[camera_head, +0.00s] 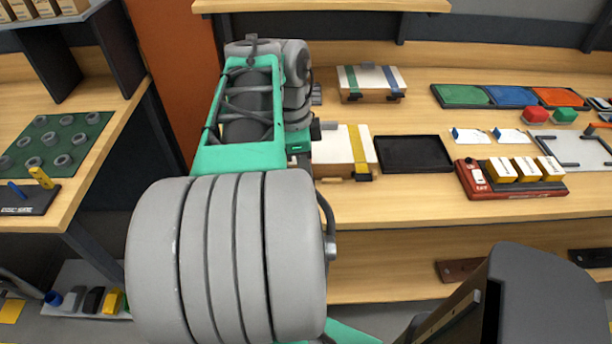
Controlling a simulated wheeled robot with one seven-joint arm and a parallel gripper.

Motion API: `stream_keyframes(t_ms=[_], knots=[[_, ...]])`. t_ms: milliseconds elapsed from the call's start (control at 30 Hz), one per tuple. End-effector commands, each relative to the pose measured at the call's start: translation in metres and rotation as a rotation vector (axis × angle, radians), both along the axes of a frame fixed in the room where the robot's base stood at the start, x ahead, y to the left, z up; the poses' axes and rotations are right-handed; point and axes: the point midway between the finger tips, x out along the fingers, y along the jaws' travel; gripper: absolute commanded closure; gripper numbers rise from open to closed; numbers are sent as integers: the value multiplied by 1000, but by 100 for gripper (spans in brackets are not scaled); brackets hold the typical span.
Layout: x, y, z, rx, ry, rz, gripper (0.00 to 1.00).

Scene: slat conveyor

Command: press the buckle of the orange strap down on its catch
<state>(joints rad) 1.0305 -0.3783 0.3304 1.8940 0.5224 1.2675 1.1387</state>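A pale wooden case with a white lid (334,150) lies on the bench just right of my forearm. A yellow strap (357,148) runs over its right part, with a dark buckle (362,177) at the front edge. My arm covers the left part of this case. I see no orange strap; whether one lies behind my arm I cannot tell. My wrist is beside the case's left side, and my gripper's fingers are hidden behind the arm. Another case (368,97) stands farther back, with a green strap (352,78) and a blue strap (390,76).
A black tray (413,138) lies right of the near case. A red block (471,194) with yellow-and-white boxes sits farther right. Green, blue and orange trays (559,97) lie at the back right. A side table (87,165) on the left holds a green mat (22,143) with rings.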

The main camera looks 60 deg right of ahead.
Motion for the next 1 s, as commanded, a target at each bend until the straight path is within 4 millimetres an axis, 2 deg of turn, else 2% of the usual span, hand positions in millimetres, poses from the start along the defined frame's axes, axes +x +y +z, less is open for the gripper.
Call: stream_keyframes(t_ms=[267, 600, 1000], knots=[[0, 0, -14, 0, 0, 0, 100], [-1, 1, -11, 0, 0, 0, 100], [-10, 20, -11, -2, -1, 0, 100]])
